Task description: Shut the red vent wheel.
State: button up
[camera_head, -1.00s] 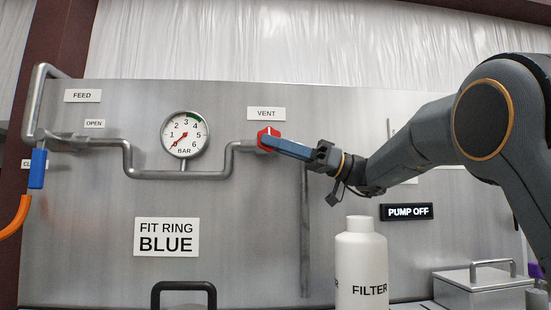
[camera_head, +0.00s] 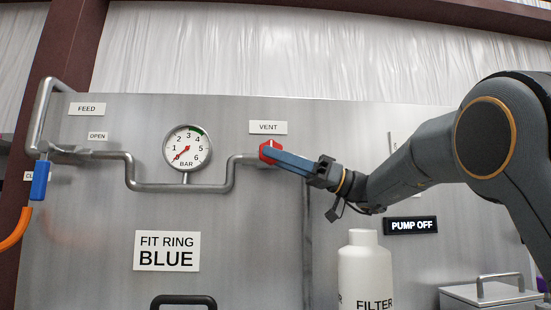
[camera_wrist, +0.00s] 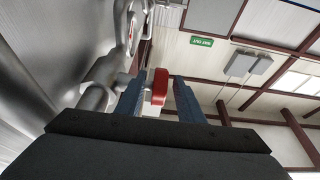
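The red vent wheel (camera_head: 267,150) sits at the right end of the pipe, under the VENT label (camera_head: 268,127). My gripper (camera_head: 275,154) reaches it from the right, and its blue fingers cover part of the wheel in the head view. In the wrist view the red wheel (camera_wrist: 158,87) stands between the two fingers of my gripper (camera_wrist: 160,84). A narrow gap shows between the wheel and the right finger, so the fingers look open around it. How far the wheel is turned cannot be told.
A pressure gauge (camera_head: 187,148) on the pipe has its needle at the low end. A blue feed lever (camera_head: 40,180) hangs down at the left. A white FILTER jug (camera_head: 365,272) stands below my arm. A sign reads PUMP OFF (camera_head: 411,226).

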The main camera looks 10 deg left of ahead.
jog(key=v, duration=0.7)
jog(key=shift+d+b, duration=0.35)
jog(key=shift+f, duration=0.1)
